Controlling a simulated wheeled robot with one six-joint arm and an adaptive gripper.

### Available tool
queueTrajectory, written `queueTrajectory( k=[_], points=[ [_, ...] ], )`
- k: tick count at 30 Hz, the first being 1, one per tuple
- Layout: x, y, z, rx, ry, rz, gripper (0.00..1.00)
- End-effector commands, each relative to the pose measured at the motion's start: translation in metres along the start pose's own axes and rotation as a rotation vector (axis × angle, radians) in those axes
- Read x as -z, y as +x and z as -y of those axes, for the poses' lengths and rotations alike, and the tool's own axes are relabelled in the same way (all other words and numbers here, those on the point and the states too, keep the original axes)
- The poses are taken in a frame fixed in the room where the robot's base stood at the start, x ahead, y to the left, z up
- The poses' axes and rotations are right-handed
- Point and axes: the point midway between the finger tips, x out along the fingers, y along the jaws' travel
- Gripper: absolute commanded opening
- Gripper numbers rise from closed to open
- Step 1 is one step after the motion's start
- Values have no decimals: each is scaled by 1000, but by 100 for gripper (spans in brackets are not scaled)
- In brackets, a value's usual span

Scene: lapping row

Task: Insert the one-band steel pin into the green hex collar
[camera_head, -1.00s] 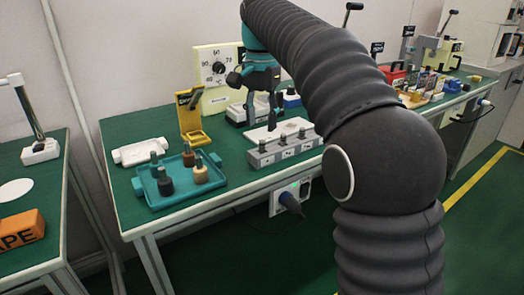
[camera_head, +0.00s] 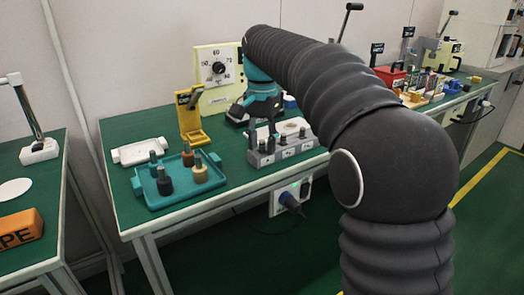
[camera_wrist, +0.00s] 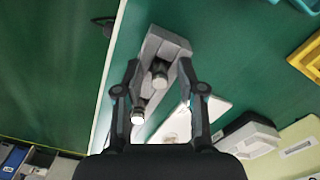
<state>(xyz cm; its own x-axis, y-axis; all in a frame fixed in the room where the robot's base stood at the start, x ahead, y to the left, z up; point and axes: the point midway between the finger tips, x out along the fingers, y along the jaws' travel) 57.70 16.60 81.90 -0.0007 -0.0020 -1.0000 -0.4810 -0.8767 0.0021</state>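A grey rack (camera_head: 268,159) holds upright steel pins, including one at its right end (camera_head: 302,133). Their bands are too small to read, so I cannot tell which has one band. My gripper (camera_head: 262,140) is low over the rack's left part, pointing down. In the wrist view my gripper (camera_wrist: 159,64) is open. A pin (camera_wrist: 160,72) stands between its fingers with gaps on both sides. Another pin (camera_wrist: 138,112) is near the left finger, and the grey rack (camera_wrist: 170,39) is below. I cannot make out the green hex collar.
A teal tray (camera_head: 181,199) with several dark and tan pieces stands left of the rack. A white plate (camera_head: 290,125) lies behind the rack. A yellow stand (camera_head: 189,118) and a dial panel (camera_head: 217,70) stand at the back. The table's front edge is close.

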Motion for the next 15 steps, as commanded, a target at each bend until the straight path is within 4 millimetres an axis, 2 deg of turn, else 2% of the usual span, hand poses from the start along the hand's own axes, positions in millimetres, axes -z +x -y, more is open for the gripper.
queueTrajectory(
  k=[1, 3, 4, 15],
  points=[
    [0, 0, 0, 0, 0, 0, 21],
    [0, 0, 0, 0, 0, 0, 3],
    [0, 0, 0, 0, 0, 0, 0],
    [0, -1, 0, 0, 0, 0, 0]
  ],
)
